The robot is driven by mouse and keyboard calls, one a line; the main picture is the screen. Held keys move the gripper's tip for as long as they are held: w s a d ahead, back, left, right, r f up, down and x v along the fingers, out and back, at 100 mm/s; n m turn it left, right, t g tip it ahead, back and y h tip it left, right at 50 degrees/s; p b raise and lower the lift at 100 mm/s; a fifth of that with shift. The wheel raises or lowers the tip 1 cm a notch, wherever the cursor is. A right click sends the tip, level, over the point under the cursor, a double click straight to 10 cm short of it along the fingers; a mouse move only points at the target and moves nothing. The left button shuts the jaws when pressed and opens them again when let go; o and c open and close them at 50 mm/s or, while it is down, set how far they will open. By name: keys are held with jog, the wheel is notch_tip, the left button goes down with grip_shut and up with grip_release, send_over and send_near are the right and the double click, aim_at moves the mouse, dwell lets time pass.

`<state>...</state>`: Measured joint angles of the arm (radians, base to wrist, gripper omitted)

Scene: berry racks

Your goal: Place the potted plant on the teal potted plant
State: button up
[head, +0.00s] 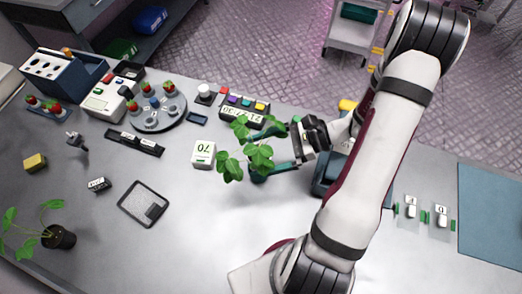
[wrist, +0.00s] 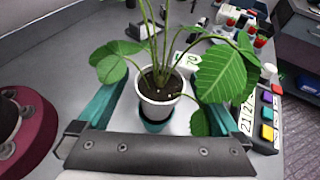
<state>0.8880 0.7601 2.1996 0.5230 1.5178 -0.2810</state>
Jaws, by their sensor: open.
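A leafy green plant in a white pot (wrist: 160,105) stands between my fingers in the wrist view. Its leaves (head: 257,155) hide the white pot in the head view. A teal pot or base (wrist: 155,126) shows directly below the white pot; whether the white pot sits inside it or on top I cannot tell. The teal part also shows under the leaves in the head view (head: 258,178). My gripper (head: 268,152) is open, its teal fingers on either side of the white pot with gaps to both. It also shows in the wrist view (wrist: 160,92).
A second plant in a dark pot (head: 60,237) stands at the front left. A white "70" block (head: 203,155) is close left of the gripper. A button panel (head: 245,107) and a round berry rack (head: 157,112) lie behind. The front middle is clear.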

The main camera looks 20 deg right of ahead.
jog(key=shift+r, duration=0.1)
jog(key=v, duration=1.2)
jog(key=s+a+r+n+g+h, duration=0.1)
jog(key=a+r+n+g+h, duration=0.25)
jog(key=a, duration=0.25)
jog(key=s+a+r+n+g+h, duration=0.2)
jog(key=a+r+n+g, duration=0.1)
jog(key=a+n, duration=0.3)
jog(key=s+a+n+t+h, duration=0.2)
jog(key=s+a+n+h, duration=0.3)
jog(key=s+a+n, duration=0.1)
jog(key=shift+s+r+n, duration=0.2)
jog(key=shift+s+n, duration=0.25)
jog(key=shift+s, duration=0.05)
